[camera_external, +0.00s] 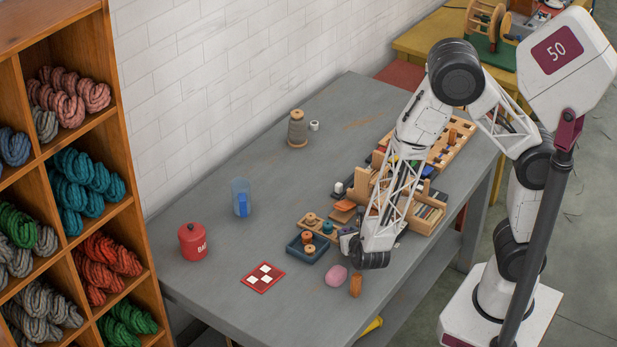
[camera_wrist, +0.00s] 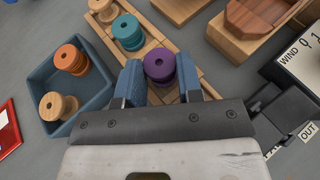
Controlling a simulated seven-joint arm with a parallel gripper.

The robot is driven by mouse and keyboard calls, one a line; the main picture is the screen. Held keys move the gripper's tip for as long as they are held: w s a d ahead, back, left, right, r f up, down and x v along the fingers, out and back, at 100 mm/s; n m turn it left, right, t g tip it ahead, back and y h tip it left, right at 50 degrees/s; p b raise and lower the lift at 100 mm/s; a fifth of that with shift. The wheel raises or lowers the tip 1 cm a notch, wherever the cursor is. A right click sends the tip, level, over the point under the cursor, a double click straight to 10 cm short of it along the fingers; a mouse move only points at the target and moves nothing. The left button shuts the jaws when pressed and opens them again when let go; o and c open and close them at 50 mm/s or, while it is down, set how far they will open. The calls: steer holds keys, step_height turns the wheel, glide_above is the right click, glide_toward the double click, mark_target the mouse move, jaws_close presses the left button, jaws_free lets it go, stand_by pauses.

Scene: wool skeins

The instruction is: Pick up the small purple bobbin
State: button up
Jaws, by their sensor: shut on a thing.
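The small purple bobbin (camera_wrist: 160,67) stands between the two blue finger pads of my gripper (camera_wrist: 160,82) in the wrist view, and the pads are shut on it. It is over or in the near end of a light wooden rack (camera_wrist: 185,82); I cannot tell whether it is lifted clear. In the external view my gripper (camera_external: 352,240) is low over the table beside the rack, and a small patch of the purple bobbin (camera_external: 346,231) shows there.
The rack also holds a teal bobbin (camera_wrist: 128,31) and a pale wooden one (camera_wrist: 104,8). A blue tray (camera_wrist: 84,92) with an orange bobbin (camera_wrist: 70,58) and a tan bobbin (camera_wrist: 57,105) is at left. A wooden block (camera_wrist: 245,42) and a label box (camera_wrist: 300,55) are at right.

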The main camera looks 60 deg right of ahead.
steer(key=shift+r, duration=0.15)
steer(key=shift+r, duration=0.85)
steer(key=shift+s+r, duration=0.2)
steer(key=shift+r, duration=0.6)
steer(key=s+d, duration=0.1)
steer(key=s, duration=0.3)
steer(key=s+d+r, duration=0.1)
steer(key=s, duration=0.4)
steer(key=s+d, duration=0.1)
steer(key=s, duration=0.3)
steer(key=shift+s+d+r, duration=0.15)
steer(key=shift+s+d, duration=0.25)
steer(key=shift+s, duration=0.65)
